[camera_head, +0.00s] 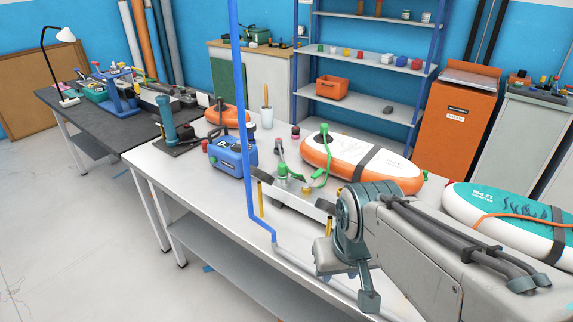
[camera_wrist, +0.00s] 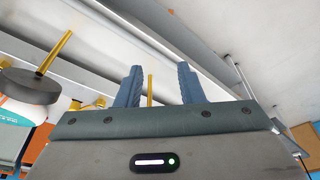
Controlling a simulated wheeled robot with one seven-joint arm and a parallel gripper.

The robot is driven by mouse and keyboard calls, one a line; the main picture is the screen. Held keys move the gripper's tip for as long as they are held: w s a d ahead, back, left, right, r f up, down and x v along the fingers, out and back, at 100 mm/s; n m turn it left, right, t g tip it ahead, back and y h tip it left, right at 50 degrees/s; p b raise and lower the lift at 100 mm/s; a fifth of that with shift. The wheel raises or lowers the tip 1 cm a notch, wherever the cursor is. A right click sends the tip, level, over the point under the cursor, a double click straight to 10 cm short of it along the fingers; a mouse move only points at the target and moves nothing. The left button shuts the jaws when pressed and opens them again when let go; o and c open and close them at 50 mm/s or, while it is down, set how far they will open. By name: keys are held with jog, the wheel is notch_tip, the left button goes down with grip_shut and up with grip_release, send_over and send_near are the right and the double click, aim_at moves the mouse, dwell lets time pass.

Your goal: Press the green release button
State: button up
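My gripper shows in the wrist view (camera_wrist: 160,80) with its two blue-grey fingers apart and nothing held between them. A thin yellow post stands behind the gap. In the head view my arm is at the lower right, over the front of the white workbench (camera_head: 205,195). Small green parts (camera_head: 283,172) sit on a metal fixture in the middle of the bench, beside a green hose (camera_head: 322,178). They are too small to tell which one is the release button. My gripper appears to be in front and to the right of them, apart from them.
A blue pump unit (camera_head: 234,158) stands left of the fixture. An orange and white inflatable board (camera_head: 360,165) lies behind it, and a teal and white one (camera_head: 510,215) lies at right. A tall blue pole (camera_head: 242,110) rises at the bench front. Yellow posts (camera_head: 261,199) stand near the front edge.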

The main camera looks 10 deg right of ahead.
grip_shut()
dwell(1.5)
